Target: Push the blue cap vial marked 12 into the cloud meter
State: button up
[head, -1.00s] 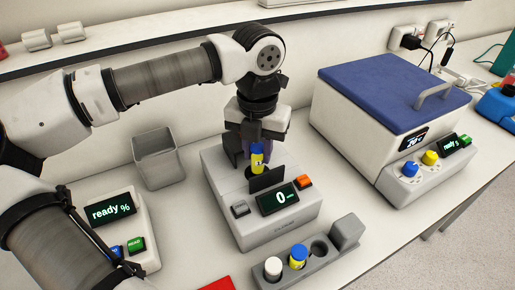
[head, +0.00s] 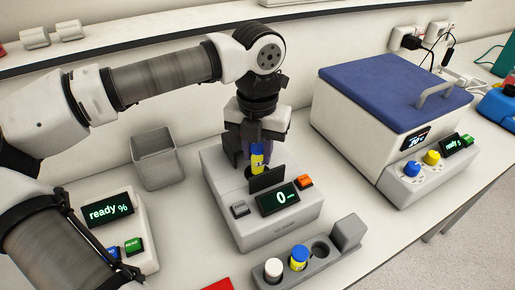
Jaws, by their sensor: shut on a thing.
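My gripper (head: 258,140) is shut on an upright vial (head: 257,162) with a blue cap and a yellow label. The label carries a dark mark, too small to read for sure. The vial stands at the well of the grey cloud meter (head: 298,222), behind its raised dark lid. The lid hides the vial's lower end, so I cannot tell how deep it sits. The meter's display reads 0. Another blue cap vial (head: 299,259) with a yellow label stands in the grey rack (head: 334,262) in front.
A white cap vial (head: 273,271) is also in the rack, which has an empty hole. A grey open bin (head: 158,160) and a "ready %" device (head: 145,235) are left. A blue-lidded box (head: 385,95) stands right. Blue and yellow caps (head: 412,170) show on its front block.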

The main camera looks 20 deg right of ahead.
aim_at(257, 166)
jog(key=shift+f+b, duration=2.1)
jog(key=shift+b, duration=0.05)
dwell(0.4)
jog(key=shift+s+f+b, duration=0.15)
jog(key=shift+b, duration=0.15)
dwell(0.5)
